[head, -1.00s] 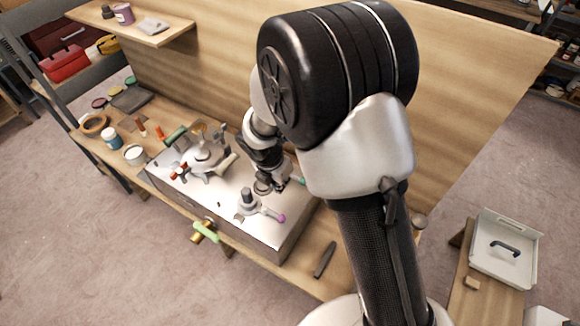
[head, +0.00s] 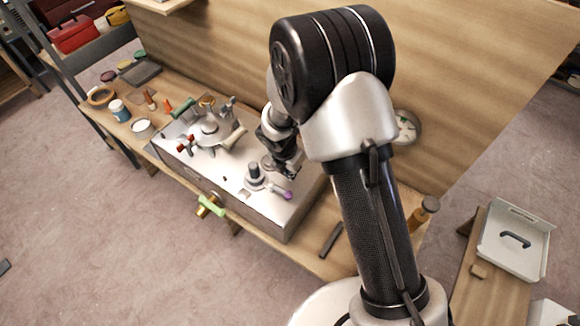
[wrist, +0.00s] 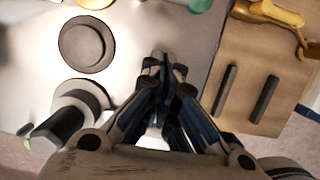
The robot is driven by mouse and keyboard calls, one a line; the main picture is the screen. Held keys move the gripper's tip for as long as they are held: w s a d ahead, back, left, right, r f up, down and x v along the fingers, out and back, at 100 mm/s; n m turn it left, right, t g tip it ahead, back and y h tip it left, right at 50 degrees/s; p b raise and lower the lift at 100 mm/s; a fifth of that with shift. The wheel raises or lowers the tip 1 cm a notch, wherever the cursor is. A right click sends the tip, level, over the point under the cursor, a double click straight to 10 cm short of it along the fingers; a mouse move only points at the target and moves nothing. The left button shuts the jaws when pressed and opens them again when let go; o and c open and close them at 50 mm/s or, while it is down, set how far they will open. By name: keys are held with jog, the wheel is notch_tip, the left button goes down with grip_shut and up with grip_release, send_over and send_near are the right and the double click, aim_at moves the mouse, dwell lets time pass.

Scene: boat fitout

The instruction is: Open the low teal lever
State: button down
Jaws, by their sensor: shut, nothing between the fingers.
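A teal-green rounded piece (wrist: 200,4) shows at the top edge of the wrist view, cut off by the frame. I cannot tell how it joins the rest of the lever. In the head view the teal lever is hidden behind my arm and gripper. My gripper (head: 291,175) is over the right part of the pale metal box (head: 262,217), close to a grey post with a purple-ended lever (head: 282,192). In the wrist view my gripper (wrist: 163,68) has its fingertips together, with nothing between them, below and left of the teal-green piece.
A round dark disc (wrist: 87,44) and a grey post (wrist: 62,120) stand left of the fingers. A brass fitting (wrist: 270,14) is at upper right. A handwheel fitting (head: 209,132) stands on the box, and a yellow valve with a light-green handle (head: 211,206) is on its front.

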jog(key=shift+w+d, duration=0.6)
jog(key=shift+w, duration=0.3)
jog(key=shift+w+d, duration=0.55)
jog(key=shift+w, duration=0.35)
